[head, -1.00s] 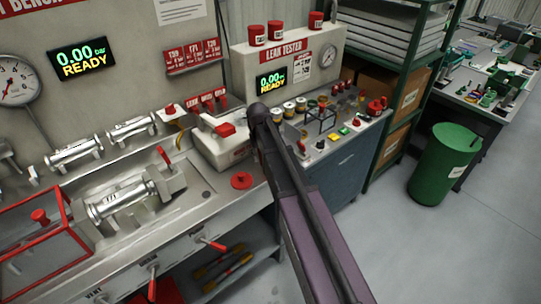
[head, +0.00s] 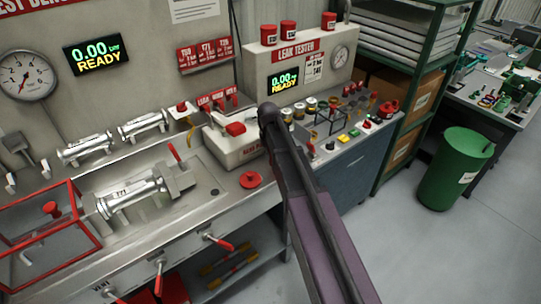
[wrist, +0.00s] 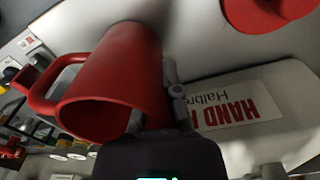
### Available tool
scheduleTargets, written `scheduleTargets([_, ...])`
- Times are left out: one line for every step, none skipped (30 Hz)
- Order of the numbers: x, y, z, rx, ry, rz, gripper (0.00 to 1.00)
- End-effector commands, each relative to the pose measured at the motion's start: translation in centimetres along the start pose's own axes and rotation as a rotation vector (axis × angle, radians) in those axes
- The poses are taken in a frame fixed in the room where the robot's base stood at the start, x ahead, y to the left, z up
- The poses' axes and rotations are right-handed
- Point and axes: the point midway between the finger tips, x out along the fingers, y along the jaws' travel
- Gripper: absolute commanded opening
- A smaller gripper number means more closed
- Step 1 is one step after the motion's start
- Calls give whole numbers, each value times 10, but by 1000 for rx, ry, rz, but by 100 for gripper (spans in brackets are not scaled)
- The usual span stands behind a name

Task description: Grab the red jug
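The red jug (wrist: 128,72) fills the left and middle of the wrist view, mouth toward the camera, with its loop handle (wrist: 42,90) on the left. My gripper (wrist: 153,108) is at its rim. One grey finger shows inside the mouth and the other lies along the outside, with the red wall between them; they look closed on it. Whether the jug is clear of the bench cannot be told. In the head view my arm hides the jug and the fingertips.
A white hand pump box (head: 232,148) stands left of my arm, with a red disc (head: 251,180) on the bench in front. Jars and buttons (head: 342,138) crowd the bench to the right. The leak tester (head: 300,65) stands behind. A green bin (head: 455,170) is on the floor.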

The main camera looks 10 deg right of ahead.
Motion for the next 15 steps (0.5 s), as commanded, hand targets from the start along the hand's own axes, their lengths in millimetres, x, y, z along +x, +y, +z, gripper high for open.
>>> scheduleTargets([-1, 0, 0, 0, 0, 0, 0])
scheduleTargets([-2, 0, 0, 0, 0, 0, 0])
scheduleTargets([-2, 0, 0, 0, 0, 0, 0])
scheduleTargets([-3, 0, 0, 0, 0, 0, 0])
scheduleTargets([-4, 0, 0, 0, 0, 0, 0])
scheduleTargets([-5, 0, 0, 0, 0, 0, 0])
scheduleTargets([-5, 0, 0, 0, 0, 0, 0])
scheduleTargets([-6, 0, 0, 0, 0, 0, 0])
scheduleTargets([-8, 0, 0, 0, 0, 0, 0])
scheduleTargets([-8, 0, 0, 0, 0, 0, 0])
scheduleTargets([-10, 0, 0, 0, 0, 0, 0])
scheduleTargets([-11, 0, 0, 0, 0, 0, 0])
scheduleTargets([-12, 0, 0, 0, 0, 0, 0])
scheduleTargets([-13, 0, 0, 0, 0, 0, 0])
scheduleTargets([-15, 0, 0, 0, 0, 0, 0])
